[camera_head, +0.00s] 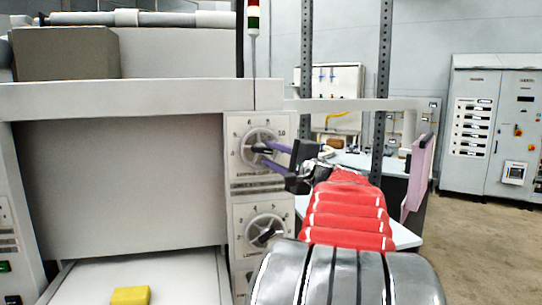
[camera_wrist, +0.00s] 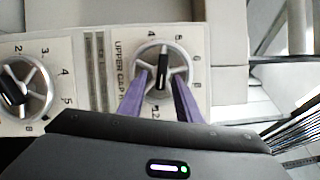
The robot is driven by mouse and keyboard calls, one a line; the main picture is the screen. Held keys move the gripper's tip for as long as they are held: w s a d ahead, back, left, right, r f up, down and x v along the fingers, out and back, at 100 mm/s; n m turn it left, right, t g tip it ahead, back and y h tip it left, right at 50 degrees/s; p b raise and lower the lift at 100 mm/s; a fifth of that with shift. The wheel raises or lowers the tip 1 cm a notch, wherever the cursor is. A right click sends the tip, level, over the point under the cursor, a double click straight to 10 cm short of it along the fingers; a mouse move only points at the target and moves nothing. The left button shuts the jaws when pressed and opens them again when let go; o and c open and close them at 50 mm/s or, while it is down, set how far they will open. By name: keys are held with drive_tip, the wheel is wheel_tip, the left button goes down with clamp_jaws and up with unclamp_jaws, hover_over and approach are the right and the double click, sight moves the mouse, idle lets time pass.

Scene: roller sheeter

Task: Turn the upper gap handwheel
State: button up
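The upper gap handwheel (camera_head: 258,148) is a grey spoked wheel with a black bar grip on a numbered dial, high on the machine's right-hand panel. In the wrist view the handwheel (camera_wrist: 162,62) has its black bar pointing nearly straight up and down, beside the "UPPER GAP" lettering. My gripper (camera_head: 265,152) reaches the wheel from the right. In the wrist view the purple fingers of my gripper (camera_wrist: 159,80) stand apart on either side of the black bar, with visible space between each finger and it. Whether the fingertips touch the wheel rim cannot be told.
A second, similar handwheel (camera_head: 264,230) sits below on the same panel and shows at the left of the wrist view (camera_wrist: 22,90). A yellow block (camera_head: 130,296) lies on the machine bed. A stack light (camera_head: 253,18) rises above the panel. Grey cabinets (camera_head: 492,125) stand at the right.

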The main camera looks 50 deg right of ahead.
drive_tip(key=v, duration=1.2)
drive_tip(key=shift+s+a, duration=0.2)
drive_tip(key=shift+s, duration=0.1)
drive_tip(key=shift+f, duration=0.15)
drive_tip(key=w+a+f+n+g+y, duration=0.2)
drive_tip(key=w+a+f+n+g, duration=0.15)
drive_tip(key=w+a, duration=0.4)
drive_tip(key=w+a+f+n+g+y, duration=0.2)
drive_tip(key=w+a+f+n, duration=0.2)
drive_tip(key=a, duration=0.6)
drive_tip(key=w+a+f+n+g+y, duration=0.2)
drive_tip(key=w+a+f+n, duration=0.3)
drive_tip(key=a, duration=0.4)
drive_tip(key=s+a+f+n+g, duration=0.5)
drive_tip(key=s+a+f+n, duration=0.6)
drive_tip(key=s+a+f, duration=0.5)
drive_tip(key=a+f, duration=0.1)
drive_tip(key=a, duration=0.2)
drive_tip(key=shift+a+h, duration=0.2)
drive_tip(key=shift+h, duration=0.1)
